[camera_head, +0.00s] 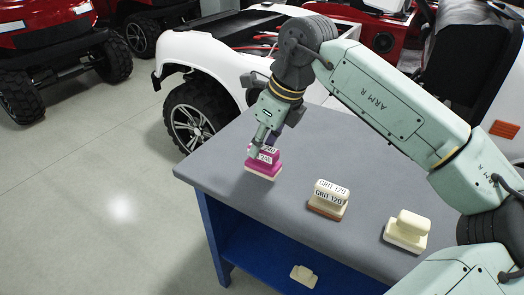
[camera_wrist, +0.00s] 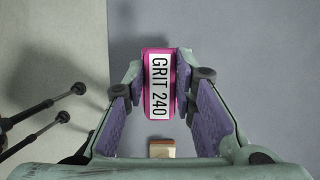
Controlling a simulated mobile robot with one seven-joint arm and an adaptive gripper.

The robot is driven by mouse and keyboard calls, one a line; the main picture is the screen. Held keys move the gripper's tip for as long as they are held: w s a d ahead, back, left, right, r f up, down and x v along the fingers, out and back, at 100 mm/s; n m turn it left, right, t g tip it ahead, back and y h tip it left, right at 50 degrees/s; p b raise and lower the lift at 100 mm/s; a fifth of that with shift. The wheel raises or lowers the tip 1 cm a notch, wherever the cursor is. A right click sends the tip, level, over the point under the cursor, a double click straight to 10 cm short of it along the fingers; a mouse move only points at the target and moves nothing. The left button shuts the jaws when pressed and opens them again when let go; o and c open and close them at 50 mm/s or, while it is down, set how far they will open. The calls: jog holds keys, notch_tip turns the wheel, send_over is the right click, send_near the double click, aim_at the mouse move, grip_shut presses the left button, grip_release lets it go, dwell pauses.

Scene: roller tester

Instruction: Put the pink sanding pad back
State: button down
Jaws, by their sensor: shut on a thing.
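The pink sanding pad (camera_head: 262,166) is at the far left part of the grey tabletop, upright, with a pale base and a "240" label. In the wrist view the pink pad (camera_wrist: 160,82) shows its "GRIT 240" label between the two fingers. My gripper (camera_head: 262,147) is above the pad, pointing down, and its fingers are shut on the pad's upper part. My gripper also shows in the wrist view (camera_wrist: 159,85), with a finger against each side of the pad. Whether the pad's base touches the table is hard to tell.
A cream "GRIT 120" pad (camera_head: 328,199) with a brown base stands to the right. A plain cream block (camera_head: 407,231) stands further right. A cream piece (camera_head: 304,276) lies on the blue lower shelf (camera_head: 262,258). A white vehicle (camera_head: 205,70) is close behind the table (camera_head: 215,165).

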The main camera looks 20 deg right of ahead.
aim_at(266, 146)
notch_tip(266, 146, down, 3)
jog(key=shift+w+d+f+p, duration=0.15)
jog(key=shift+f+p, duration=0.05)
jog(key=shift+p, duration=0.1)
jog(key=shift+f, duration=0.1)
jog(key=shift+f+b, duration=0.25)
jog(key=shift+b, duration=0.1)
jog(key=c, duration=1.3)
grip_release()
jog(key=shift+r, duration=0.1)
jog(key=shift+r+p, duration=0.2)
jog(key=shift+p, duration=0.15)
jog(key=b+v, duration=0.1)
jog(key=v, duration=1.1)
